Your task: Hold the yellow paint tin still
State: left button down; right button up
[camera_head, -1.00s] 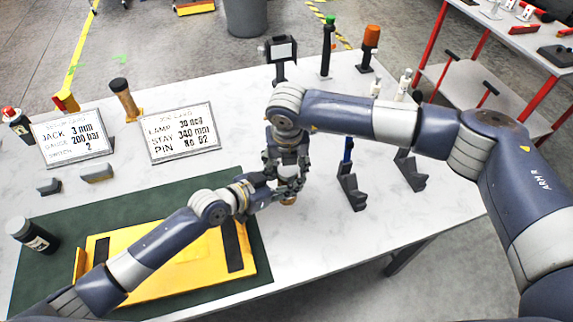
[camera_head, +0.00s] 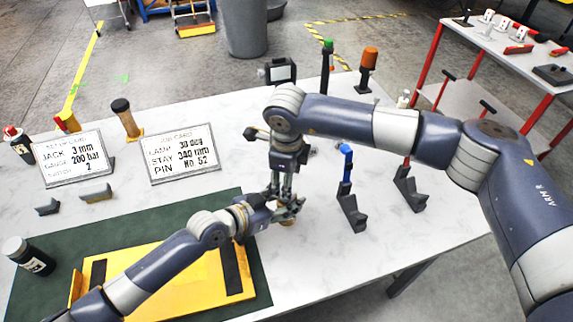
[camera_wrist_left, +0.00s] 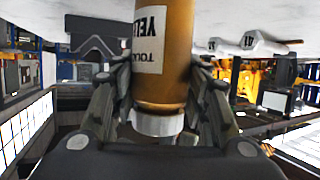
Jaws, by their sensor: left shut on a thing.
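The yellow paint tin (camera_wrist_left: 163,62) is gripped between the fingers of my left gripper (camera_wrist_left: 160,100). The left wrist view is upside down, with the table at its top; the tin's white cap (camera_wrist_left: 157,122) and part of its label show there. In the head view my left gripper (camera_head: 272,212) reaches in from the left, and only a small ochre part of the tin (camera_head: 287,222) shows beyond its fingers. My right gripper (camera_head: 285,192) points down just above the tin. Its fingertips overlap the left gripper, so I cannot tell whether they are open or touch anything.
Two dark stands (camera_head: 351,213) are to the right, one with a blue-topped tool. A yellow tray (camera_head: 170,285) lies on a green mat (camera_head: 262,292) at front left. Two cards (camera_head: 184,155) stand behind it. The white table (camera_head: 330,262) is clear at front right.

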jog(key=n, duration=0.3)
jog(key=r+n, duration=0.1)
jog(key=n, duration=0.3)
jog(key=shift+r, duration=0.1)
jog(key=n, duration=0.3)
jog(key=r+n, duration=0.1)
jog(key=n, duration=0.2)
jog(key=shift+s+d+r+n+g, duration=0.1)
jog(key=shift+n+g, duration=0.3)
jog(key=n, duration=0.3)
jog(key=r+n, duration=0.1)
jog(key=n, duration=0.3)
jog(key=shift+s+r, duration=0.1)
jog(key=n, duration=0.2)
jog(key=r+n, duration=0.1)
jog(key=n, duration=0.2)
jog(key=shift+s+g, duration=0.1)
jog(key=shift+g, duration=0.3)
jog(key=n, duration=0.3)
jog(key=shift+r, duration=0.25)
jog(key=shift+f, duration=0.15)
jog(key=shift+f, duration=3.9)
